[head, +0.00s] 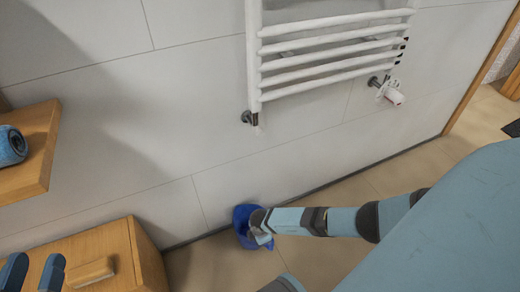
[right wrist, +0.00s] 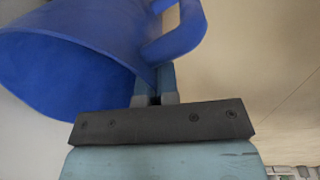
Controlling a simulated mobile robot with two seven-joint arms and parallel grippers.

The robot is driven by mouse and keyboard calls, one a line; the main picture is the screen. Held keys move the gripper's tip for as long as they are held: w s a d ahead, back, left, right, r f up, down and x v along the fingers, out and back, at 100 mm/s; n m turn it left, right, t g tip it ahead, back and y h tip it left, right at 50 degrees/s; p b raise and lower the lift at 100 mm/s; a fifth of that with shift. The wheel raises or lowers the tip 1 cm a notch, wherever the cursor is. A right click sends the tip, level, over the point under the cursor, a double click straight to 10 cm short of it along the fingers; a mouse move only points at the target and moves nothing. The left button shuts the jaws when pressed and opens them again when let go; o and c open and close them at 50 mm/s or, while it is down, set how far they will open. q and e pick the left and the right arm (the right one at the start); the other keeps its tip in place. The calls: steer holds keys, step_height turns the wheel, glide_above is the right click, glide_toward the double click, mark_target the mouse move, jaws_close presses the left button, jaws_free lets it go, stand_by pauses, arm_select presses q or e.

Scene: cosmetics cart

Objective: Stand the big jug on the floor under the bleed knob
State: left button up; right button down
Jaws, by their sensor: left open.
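The big jug (head: 242,216) is blue and is low by the wall, close to the floor; I cannot tell whether it touches it. In the right wrist view the jug (right wrist: 75,55) fills the upper left, with its looped handle at the top. My right gripper (right wrist: 155,85) has its fingers close together at the jug where the handle meets the body, and looks shut on it. A small metal fitting (head: 249,118), perhaps the bleed knob, sits at the towel radiator's lower left corner, above the jug. My left gripper (head: 34,272) is open and empty at the lower left.
The white towel radiator (head: 330,45) hangs on the tiled wall, with a white and red valve head (head: 391,93) at its right. A wooden cabinet (head: 146,245) stands left of the jug. A wooden shelf (head: 35,140) holds a blue roll (head: 11,146). Floor along the wall is clear.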

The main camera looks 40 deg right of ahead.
steer(key=c, duration=1.8)
jaws_free()
steer(key=shift+f, duration=0.15)
arm_select(q)
steer(key=shift+w+d, duration=0.1)
arm_select(e)
steer(key=o, duration=0.4)
step_height(320, 180, up, 3)
steer(key=shift+f+p, duration=0.1)
steer(key=shift+p, duration=0.85)
arm_select(q)
steer(key=s+n+p, duration=0.1)
steer(key=s+d+n+g+p, duration=0.1)
steer(key=n+p, duration=0.1)
steer(key=s+n+y+p, duration=0.1)
steer(key=p, duration=0.1)
steer(key=shift+d+r+g, duration=0.25)
steer(key=shift+d+g, duration=0.15)
arm_select(e)
steer(key=r, duration=0.6)
steer(key=s+r, duration=0.1)
steer(key=r, duration=0.2)
steer(key=shift+a+r, duration=0.1)
steer(key=shift+r, duration=0.15)
